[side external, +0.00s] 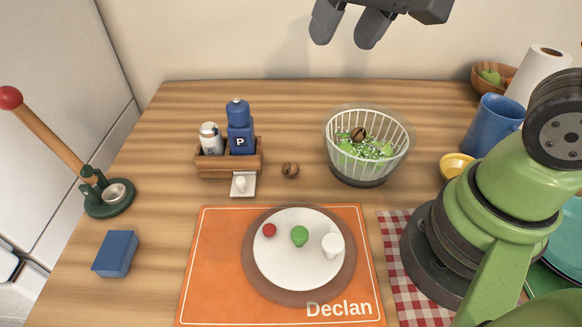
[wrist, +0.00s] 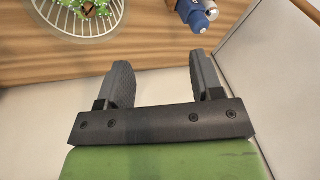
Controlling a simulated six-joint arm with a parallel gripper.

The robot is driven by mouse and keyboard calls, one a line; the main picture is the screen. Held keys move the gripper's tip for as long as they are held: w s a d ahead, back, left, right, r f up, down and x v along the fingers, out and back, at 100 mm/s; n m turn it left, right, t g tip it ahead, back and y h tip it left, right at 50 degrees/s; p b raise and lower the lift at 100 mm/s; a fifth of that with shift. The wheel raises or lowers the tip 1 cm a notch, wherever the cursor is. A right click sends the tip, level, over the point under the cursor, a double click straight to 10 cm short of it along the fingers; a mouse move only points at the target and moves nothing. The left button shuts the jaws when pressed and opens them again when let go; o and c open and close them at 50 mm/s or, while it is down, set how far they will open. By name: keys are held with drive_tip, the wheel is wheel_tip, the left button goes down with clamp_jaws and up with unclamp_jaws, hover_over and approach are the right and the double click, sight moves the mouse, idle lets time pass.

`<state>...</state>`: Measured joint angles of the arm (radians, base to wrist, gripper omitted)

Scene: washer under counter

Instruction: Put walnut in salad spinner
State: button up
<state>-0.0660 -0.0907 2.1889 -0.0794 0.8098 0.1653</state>
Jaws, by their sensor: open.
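The salad spinner (side external: 408,140) is a clear bowl with a white slatted basket. It stands right of centre on the counter and is cut off at the upper left of the wrist view (wrist: 85,35). A brown walnut (side external: 358,134) lies inside it on green leaves. My gripper (side external: 346,36) is open and empty, high above the counter's back. Its two separated fingers also show in the wrist view (wrist: 160,68).
The wooden caddy (side external: 225,167) holds a blue pepper mill (side external: 240,130) and a salt shaker (side external: 210,137). A white plate (side external: 290,262) with small items sits on an orange mat (side external: 213,275). A blue mug (side external: 491,125) and yellow bowl (side external: 457,166) stand right of the spinner.

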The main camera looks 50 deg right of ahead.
drive_tip(key=w+a+f+g, duration=0.1)
drive_tip(key=w+f+g, duration=0.1)
drive_tip(key=w+f, duration=0.55)
drive_tip(key=g+h, duration=0.1)
drive_tip(key=g, duration=0.1)
hover_over(291, 164)
wheel_tip(291, 164, down, 14)
drive_tip(key=shift+w+r, duration=0.15)
drive_tip(key=shift+r, duration=0.05)
wheel_tip(291, 164, down, 6)
drive_tip(key=shift+r, duration=0.15)
drive_tip(key=c, duration=1)
drive_tip(key=shift+c, duration=0.4)
